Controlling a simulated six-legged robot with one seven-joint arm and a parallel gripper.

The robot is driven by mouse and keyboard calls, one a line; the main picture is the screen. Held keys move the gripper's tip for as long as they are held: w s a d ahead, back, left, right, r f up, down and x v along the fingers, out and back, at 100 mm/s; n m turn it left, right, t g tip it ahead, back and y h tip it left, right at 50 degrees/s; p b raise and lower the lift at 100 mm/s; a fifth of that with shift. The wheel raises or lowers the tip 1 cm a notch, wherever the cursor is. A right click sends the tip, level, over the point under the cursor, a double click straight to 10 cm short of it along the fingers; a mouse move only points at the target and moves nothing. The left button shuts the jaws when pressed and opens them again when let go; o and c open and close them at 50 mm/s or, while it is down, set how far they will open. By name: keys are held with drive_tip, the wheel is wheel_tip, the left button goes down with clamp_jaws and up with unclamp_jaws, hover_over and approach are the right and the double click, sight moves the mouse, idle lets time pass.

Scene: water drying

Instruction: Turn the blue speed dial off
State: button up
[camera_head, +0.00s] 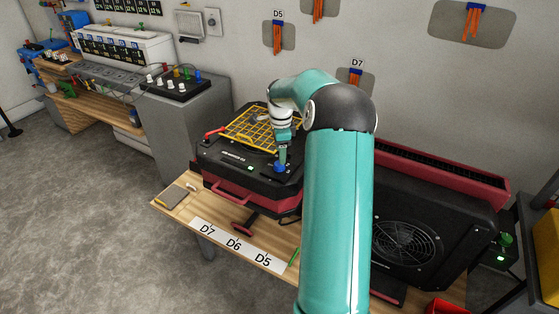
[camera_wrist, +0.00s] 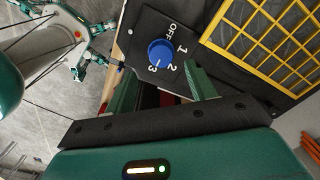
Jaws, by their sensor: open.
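The blue speed dial (camera_wrist: 160,52) sits on a black panel marked OFF, 1, 2 and 3. Its white mark appears to point toward 3. In the head view the dial (camera_head: 279,168) is on top of the black and red machine (camera_head: 235,168), at its front right. My gripper (camera_wrist: 162,86) is open and empty, its two green fingers spread and apart from the dial in the wrist picture. In the head view my gripper (camera_head: 282,153) is right over the dial, pointing down; the exact gap to it cannot be told.
A yellow grid (camera_head: 255,127) lies on the machine behind the dial. The machine stands on a wooden bench (camera_head: 173,206) with a D7, D6, D5 label strip (camera_head: 236,246). A black fan unit (camera_head: 410,240) is to the right. A grey cabinet (camera_head: 195,125) stands behind left.

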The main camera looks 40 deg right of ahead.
sight(279, 166)
wheel_tip(279, 166, down, 5)
drive_tip(key=shift+w, duration=0.15)
drive_tip(key=c, duration=1)
drive_tip(key=shift+o, duration=0.2)
